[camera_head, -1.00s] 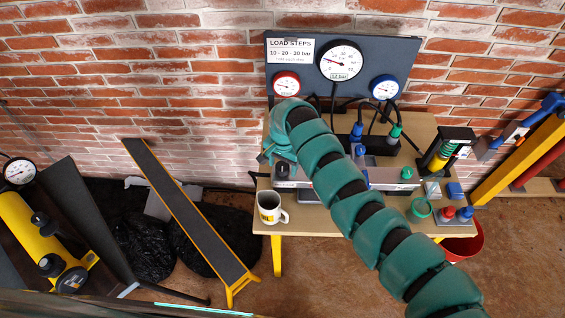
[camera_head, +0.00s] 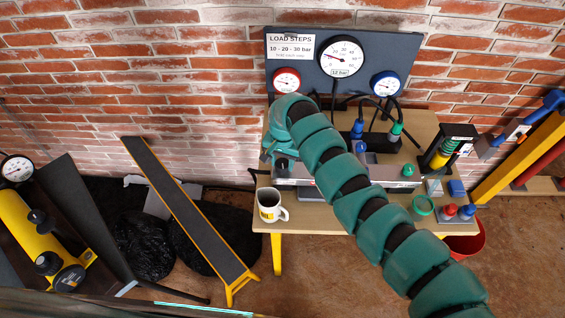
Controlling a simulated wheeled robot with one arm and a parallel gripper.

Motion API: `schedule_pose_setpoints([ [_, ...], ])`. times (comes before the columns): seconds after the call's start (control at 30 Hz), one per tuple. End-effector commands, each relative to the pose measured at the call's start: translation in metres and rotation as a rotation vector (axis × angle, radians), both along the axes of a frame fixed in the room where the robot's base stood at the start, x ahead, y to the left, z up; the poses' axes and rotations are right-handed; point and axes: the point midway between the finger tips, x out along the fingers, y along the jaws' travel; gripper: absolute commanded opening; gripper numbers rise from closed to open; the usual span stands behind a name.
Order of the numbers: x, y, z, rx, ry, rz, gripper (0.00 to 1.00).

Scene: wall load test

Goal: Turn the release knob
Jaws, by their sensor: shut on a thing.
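The release knob appears to be the black knob (camera_head: 283,164) at the left end of the grey valve block (camera_head: 402,182) on the wooden bench. My green arm comes in from the lower right and bends down over this end. My gripper (camera_head: 279,157) is at the knob and shut on it; the fingertips are small and partly hidden by the arm's last links. The middle of the block is also behind the arm. A green knob (camera_head: 408,169) sits at the block's right end. The large gauge (camera_head: 342,57) stands on the dark panel behind.
A white mug (camera_head: 270,206) stands close in front of the block's left end. Hoses with blue and green connectors (camera_head: 396,131) rise behind the arm. A red button (camera_head: 449,211), a green ring (camera_head: 423,205) and a yellow-banded cylinder (camera_head: 443,155) are at the bench's right.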

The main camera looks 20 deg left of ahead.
Motion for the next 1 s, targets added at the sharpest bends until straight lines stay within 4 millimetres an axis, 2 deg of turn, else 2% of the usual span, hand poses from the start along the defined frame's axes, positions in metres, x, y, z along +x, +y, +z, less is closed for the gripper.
schedule_pose_setpoints([
  [1.0, 0.0016, -0.0001, -0.0039, 0.0, -0.003, 0.949, 0.18],
])
